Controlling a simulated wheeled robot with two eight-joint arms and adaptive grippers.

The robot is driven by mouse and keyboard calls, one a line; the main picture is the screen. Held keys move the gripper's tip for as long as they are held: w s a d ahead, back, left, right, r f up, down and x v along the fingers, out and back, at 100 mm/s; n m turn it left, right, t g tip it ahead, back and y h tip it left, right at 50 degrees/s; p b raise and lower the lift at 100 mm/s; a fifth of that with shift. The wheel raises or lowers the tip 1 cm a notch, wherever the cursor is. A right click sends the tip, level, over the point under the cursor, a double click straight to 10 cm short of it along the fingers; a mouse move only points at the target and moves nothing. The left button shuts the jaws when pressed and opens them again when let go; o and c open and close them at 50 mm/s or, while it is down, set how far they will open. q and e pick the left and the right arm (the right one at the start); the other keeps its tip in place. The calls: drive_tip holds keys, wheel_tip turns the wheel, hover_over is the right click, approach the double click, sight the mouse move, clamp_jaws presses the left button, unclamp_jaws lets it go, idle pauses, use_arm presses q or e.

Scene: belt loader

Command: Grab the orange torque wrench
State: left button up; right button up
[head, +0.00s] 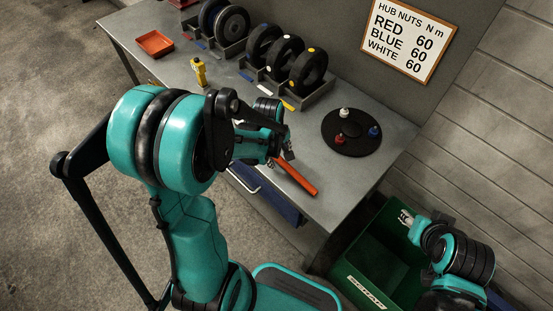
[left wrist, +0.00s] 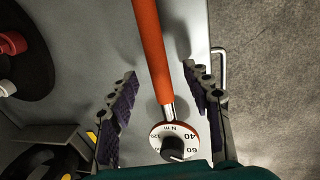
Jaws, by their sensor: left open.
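The orange torque wrench (head: 296,176) lies on the grey workbench near its front edge, its handle angled to the lower right. In the left wrist view its orange shaft (left wrist: 152,50) runs down to a silver neck and a round white dial (left wrist: 174,140) with numbers and a black knob. My left gripper (head: 287,152) is over the dial end. It is open, with its two dark-padded fingers (left wrist: 160,74) on either side of the wrench, apart from it. My right gripper (head: 406,218) is above the green bin, small and unclear.
A black disc (head: 340,147) with white, red and blue pieces is right of the wrench. Wheels in grey racks (head: 318,97), a yellow tool (head: 199,72) and a red tray (head: 154,43) stand further back. The green bin (head: 356,293) is beyond the bench's right end.

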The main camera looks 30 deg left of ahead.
use_arm(q)
drive_tip(key=shift+w+f, duration=0.15)
drive_tip(key=shift+f, duration=0.5)
drive_tip(key=shift+r, duration=0.1)
clamp_jaws()
